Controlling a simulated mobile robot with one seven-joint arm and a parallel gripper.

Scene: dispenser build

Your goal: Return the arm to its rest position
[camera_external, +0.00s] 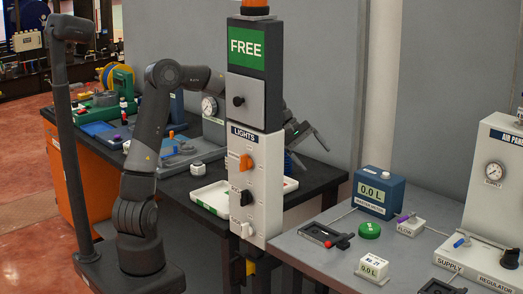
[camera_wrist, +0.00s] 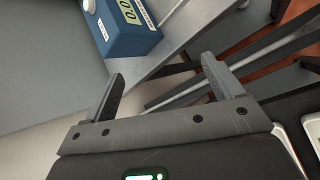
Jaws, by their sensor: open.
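My arm rises from its base at the left of the external view, bends at the elbow and reaches right, passing behind the tall white and grey post (camera_external: 262,185). My gripper (camera_external: 319,143) shows to the right of the post, above the gap between the dark table and the grey table. In the wrist view my gripper (camera_wrist: 162,80) has its two fingers spread wide apart with nothing between them.
The post carries a FREE sign (camera_external: 246,47) and a LIGHTS panel with knobs. A blue box with a 0.0 L display (camera_external: 378,193) stands on the grey table (camera_external: 310,250); it also shows in the wrist view (camera_wrist: 118,28). A white tray (camera_external: 211,200) lies on the dark table.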

